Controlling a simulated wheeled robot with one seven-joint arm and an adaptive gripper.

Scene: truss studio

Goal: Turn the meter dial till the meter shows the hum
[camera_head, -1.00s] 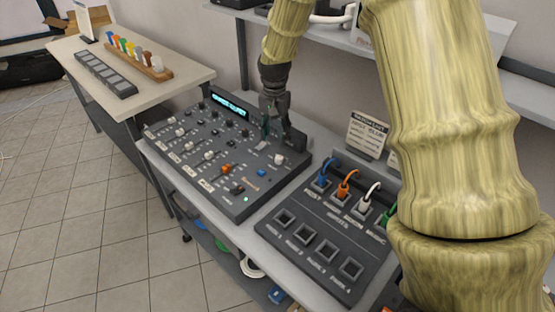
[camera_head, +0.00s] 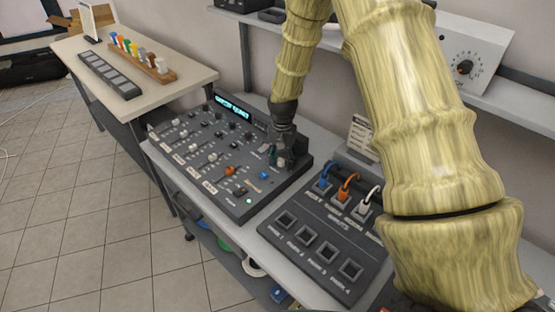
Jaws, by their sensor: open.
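The grey mixing console (camera_head: 236,207) stands on the bench, with several knobs and faders on its sloping face. A lit cyan meter display (camera_head: 233,106) is at its back edge; its text is too small to read. My gripper (camera_head: 279,164) is open and points down over the console's right part, close above the panel. The panel directly under the fingers is hidden, so I cannot tell whether they touch a dial. A blue button (camera_head: 264,175) and an orange knob (camera_head: 230,171) are to the left of the fingers.
A patch box (camera_head: 303,266) with blue, orange and white plugs stands right of the console. A white box with a black dial (camera_head: 464,68) is on the back shelf. A side table (camera_head: 180,78) holds a peg rack. My arm covers the right side.

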